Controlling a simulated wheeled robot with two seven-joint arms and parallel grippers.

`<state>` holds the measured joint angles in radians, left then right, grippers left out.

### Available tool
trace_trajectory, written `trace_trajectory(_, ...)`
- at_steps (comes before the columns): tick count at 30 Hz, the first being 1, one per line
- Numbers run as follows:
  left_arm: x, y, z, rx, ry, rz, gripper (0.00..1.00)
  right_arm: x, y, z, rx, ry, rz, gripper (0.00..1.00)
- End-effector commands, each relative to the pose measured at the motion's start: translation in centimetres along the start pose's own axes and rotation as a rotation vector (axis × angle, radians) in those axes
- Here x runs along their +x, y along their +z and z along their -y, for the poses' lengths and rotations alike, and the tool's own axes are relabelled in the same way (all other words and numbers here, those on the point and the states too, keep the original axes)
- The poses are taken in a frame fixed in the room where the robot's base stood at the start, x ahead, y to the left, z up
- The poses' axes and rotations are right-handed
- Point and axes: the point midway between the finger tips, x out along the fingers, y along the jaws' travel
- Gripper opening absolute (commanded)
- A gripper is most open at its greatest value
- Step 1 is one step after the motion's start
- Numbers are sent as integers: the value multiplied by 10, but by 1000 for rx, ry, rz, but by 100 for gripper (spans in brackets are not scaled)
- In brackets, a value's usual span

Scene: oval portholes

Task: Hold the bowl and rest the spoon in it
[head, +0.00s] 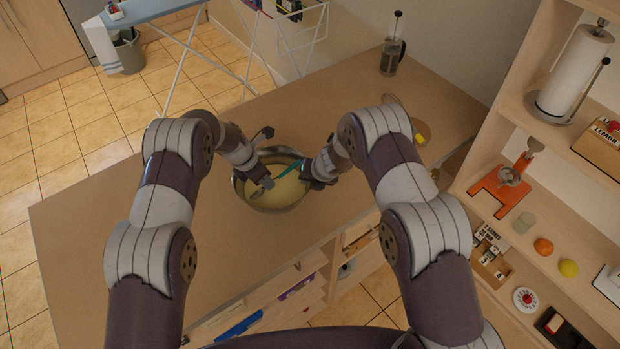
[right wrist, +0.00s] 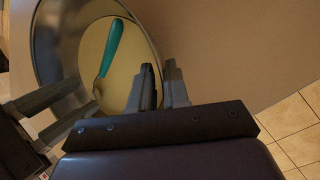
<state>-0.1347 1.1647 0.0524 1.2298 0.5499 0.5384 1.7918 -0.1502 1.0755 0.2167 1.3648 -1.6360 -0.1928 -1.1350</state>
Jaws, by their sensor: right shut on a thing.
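A metal bowl (head: 240,190) with a pale yellow inside stands on the counter, between my two grippers. The right wrist view shows its grey wall (right wrist: 62,40). A spoon with a teal handle (head: 290,168) lies tilted in the bowl. In the right wrist view the spoon (right wrist: 112,48) has its handle toward the far rim and its grey head low inside. My right gripper (head: 318,176) is at the right rim; its fingers (right wrist: 163,88) are shut on the bowl's wall. My left gripper (head: 266,158) is open over the left side, its fingers apart, with nothing seen between them.
The wooden counter (head: 110,215) is clear to the left. A French press (head: 392,55) stands at its far end, with a small yellow item (head: 420,138) nearer. A shelf unit (head: 480,215) with fruit and kitchen things stands at the right.

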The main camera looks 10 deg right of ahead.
Motion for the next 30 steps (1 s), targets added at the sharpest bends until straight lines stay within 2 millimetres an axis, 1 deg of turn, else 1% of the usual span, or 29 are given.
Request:
trace_trajectory(1,0,0,0,0,0,0,36,1,-3,2,-3,-4,-5,0)
trace_trajectory(5,0,0,0,0,0,0,36,1,-3,2,-3,-4,-5,0)
trace_trajectory(8,-11,0,0,0,1,1,36,1,-3,2,-3,-4,-5,0)
trace_trajectory(11,-34,0,-1,0,3,2,36,1,-3,2,-3,-4,-5,0)
trace_trajectory(15,-72,1,-1,0,3,3,36,1,-3,2,-3,-4,-5,0)
trace_trajectory(18,-95,0,0,0,2,1,36,2,-3,2,-3,-4,-5,0)
trace_trajectory(21,-110,0,0,0,1,1,36,2,-3,2,-3,-4,-5,0)
trace_trajectory(24,-118,0,0,0,0,0,36,2,-3,2,-3,-4,-5,0)
trace_trajectory(30,-120,-1,0,0,0,0,36,1,-3,2,-3,-4,-5,0)
